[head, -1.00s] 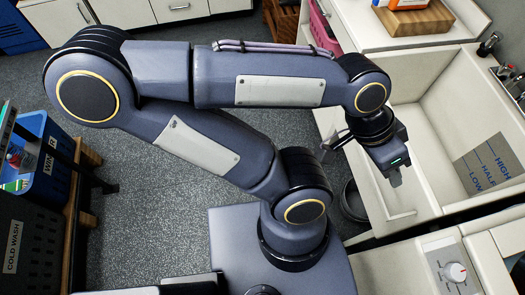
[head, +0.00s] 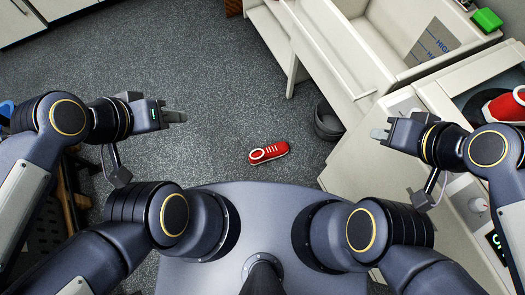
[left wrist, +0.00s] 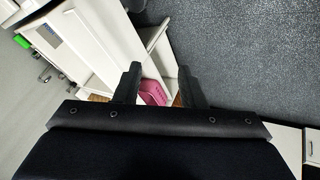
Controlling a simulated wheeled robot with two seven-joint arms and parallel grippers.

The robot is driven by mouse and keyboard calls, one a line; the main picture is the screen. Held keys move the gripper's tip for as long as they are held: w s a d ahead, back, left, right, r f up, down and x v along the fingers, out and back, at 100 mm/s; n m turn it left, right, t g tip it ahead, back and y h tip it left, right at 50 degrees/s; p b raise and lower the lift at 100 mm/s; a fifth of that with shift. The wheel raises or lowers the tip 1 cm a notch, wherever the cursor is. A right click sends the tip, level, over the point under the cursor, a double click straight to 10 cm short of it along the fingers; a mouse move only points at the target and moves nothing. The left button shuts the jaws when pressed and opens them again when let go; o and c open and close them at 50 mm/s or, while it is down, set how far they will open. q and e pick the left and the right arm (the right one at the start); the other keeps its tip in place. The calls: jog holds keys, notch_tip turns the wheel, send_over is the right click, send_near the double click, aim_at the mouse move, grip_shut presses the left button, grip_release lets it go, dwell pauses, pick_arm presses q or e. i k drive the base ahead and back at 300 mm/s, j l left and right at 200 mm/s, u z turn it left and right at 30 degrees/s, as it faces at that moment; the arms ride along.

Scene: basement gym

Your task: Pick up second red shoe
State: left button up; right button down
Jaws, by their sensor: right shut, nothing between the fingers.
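A red shoe with white trim and laces (head: 268,152) lies on the grey floor just in front of my base, in the head view. Another red shoe (head: 505,106) shows at the right edge, at the dark round opening of a white machine. My left gripper (head: 178,116) is left of the floor shoe, well apart from it and empty. In the left wrist view its two fingers (left wrist: 160,88) stand apart with nothing between them. My right gripper (head: 380,134) is shut and empty, to the right of the floor shoe. Neither gripper touches a shoe.
A dark round bin (head: 327,122) stands on the floor right of the shoe, beside white cabinets. The floor (head: 190,70) left of and beyond the shoe is clear.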

aim_at(278, 150)
jog(key=k+j, duration=0.1)
jog(key=k, duration=0.7)
jog(key=z, duration=0.95)
jog(key=i+j+z, duration=0.1)
jog(key=j+z, duration=1.25)
jog(key=j, duration=0.4)
jog(key=k+j, duration=0.15)
jog(key=j, duration=0.3)
jog(key=j+z, duration=0.15)
jog(key=j, duration=0.35)
jog(key=k, duration=0.05)
